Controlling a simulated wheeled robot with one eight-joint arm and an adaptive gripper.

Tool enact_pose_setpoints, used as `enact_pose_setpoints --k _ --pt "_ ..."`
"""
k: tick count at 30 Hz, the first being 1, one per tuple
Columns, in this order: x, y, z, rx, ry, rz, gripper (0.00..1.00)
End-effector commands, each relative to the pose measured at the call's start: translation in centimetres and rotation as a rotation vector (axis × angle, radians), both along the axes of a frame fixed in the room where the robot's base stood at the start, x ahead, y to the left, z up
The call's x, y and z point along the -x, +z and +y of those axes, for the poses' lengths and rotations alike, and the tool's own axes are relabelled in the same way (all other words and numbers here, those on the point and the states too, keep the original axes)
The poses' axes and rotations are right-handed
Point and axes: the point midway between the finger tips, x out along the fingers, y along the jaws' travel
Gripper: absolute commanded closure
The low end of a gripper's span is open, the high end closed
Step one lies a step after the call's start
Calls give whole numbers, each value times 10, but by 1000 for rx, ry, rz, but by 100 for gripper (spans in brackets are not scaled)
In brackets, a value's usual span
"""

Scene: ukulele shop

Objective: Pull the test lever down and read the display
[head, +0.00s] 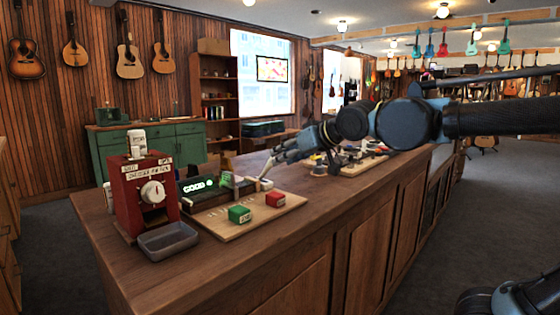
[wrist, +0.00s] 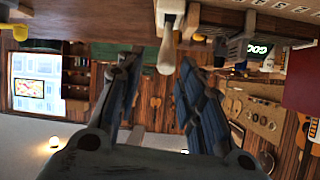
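The tester stands on the wooden counter, with a dark display (head: 197,186) lit with green characters that look like "GOOD". The display also shows upside down in the wrist view (wrist: 257,48). The pale test lever (head: 264,181) is at the tester's right end. In the wrist view the lever's rounded pale handle (wrist: 167,56) lies between my two finger tips, with a visible gap at each side. My gripper (head: 272,164) is open, close to the lever in the head view. Whether any finger touches the lever I cannot tell.
A green block (head: 239,214) and a red block (head: 275,199) sit on the wooden board (head: 258,219) before the tester. A red dispenser (head: 145,198) and grey tray (head: 168,241) stand left. Small items crowd the counter behind my gripper. The counter's near right is clear.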

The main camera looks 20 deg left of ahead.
Motion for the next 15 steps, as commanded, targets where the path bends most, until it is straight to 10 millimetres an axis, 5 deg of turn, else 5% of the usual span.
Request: enact_pose_setpoints --k 15 --pt "9 15 -27 0 0 0 65"
